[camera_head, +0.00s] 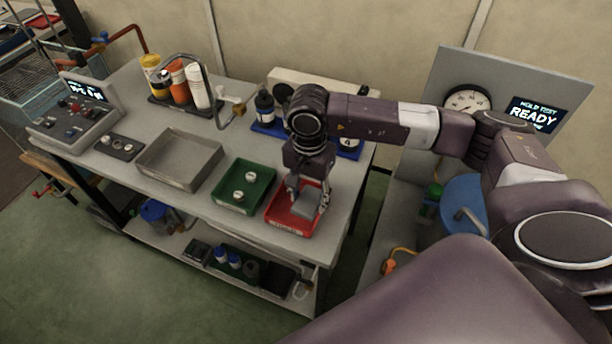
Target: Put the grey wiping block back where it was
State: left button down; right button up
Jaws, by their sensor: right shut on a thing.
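My right gripper (307,190) reaches down from above over the red tray (283,225) near the front right of the workbench. It is shut on the grey wiping block (306,201), which shows between its fingers within the tray's outline. I cannot tell whether the block touches the tray floor. My left gripper is not in view.
A green tray (231,204) with small pale parts stands left of the red tray. A grey tray (165,177) is further left. Bottles (179,82) and a dark bottle (264,107) stand behind. A panel with a gauge (466,101) and READY screen (533,114) stands right.

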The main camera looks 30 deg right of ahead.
jog(key=s+a+f+n, duration=0.1)
jog(key=s+a+n, duration=0.1)
jog(key=s+n, duration=0.3)
jog(key=s+a+f+n, duration=0.1)
jog(key=s+a+n, duration=0.2)
jog(key=s+n, duration=0.3)
jog(key=shift+s+a+n, duration=0.3)
jog(key=shift+s+a, duration=0.05)
jog(key=shift+s, duration=0.25)
